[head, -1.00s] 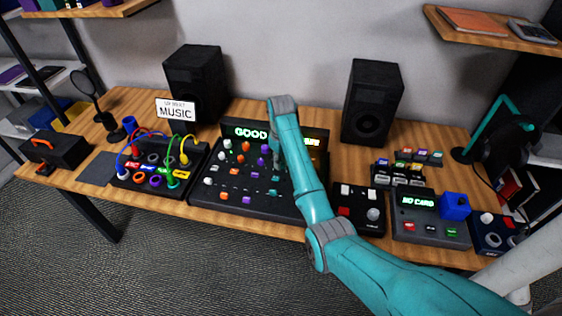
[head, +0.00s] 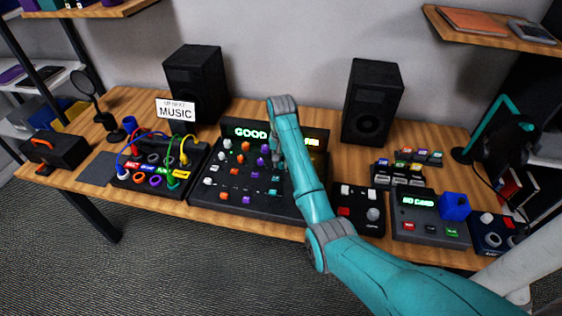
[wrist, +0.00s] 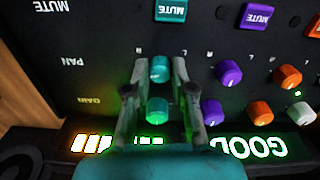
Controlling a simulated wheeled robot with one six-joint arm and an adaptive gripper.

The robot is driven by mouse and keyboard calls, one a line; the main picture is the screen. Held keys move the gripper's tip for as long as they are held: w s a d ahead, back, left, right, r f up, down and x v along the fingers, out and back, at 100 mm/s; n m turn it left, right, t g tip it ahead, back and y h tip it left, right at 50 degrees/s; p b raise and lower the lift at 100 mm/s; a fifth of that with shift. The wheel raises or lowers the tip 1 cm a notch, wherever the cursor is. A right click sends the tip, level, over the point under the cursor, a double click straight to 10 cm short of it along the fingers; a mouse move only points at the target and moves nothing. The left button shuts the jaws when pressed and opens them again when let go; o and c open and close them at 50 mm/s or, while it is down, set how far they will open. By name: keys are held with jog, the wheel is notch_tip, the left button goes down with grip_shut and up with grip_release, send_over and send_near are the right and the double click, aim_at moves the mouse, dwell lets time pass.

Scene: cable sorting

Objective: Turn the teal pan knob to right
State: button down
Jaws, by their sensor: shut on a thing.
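The teal pan knob (wrist: 160,69) is in the PAN row of the black mixer in the wrist view, beside the L and R marks. My gripper (wrist: 159,70) has one finger on each side of it and is shut on it. A second teal knob (wrist: 157,110), in the GAIN row, sits between the finger bases. A teal MUTE button (wrist: 171,10) is in the same column. In the head view the mixer (head: 235,200) stands mid-table, and my arm hides the pan knob. I cannot read the knob's pointer clearly.
A purple knob (wrist: 228,73) and an orange knob (wrist: 287,77) share the PAN row close beside my gripper. The lit display (wrist: 255,146) runs along the mixer's back. A patch box with cables (head: 155,170) stands left, a card reader (head: 430,220) right.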

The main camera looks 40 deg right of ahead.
jog(key=shift+m, duration=0.6)
jog(key=c, duration=1)
grip_release()
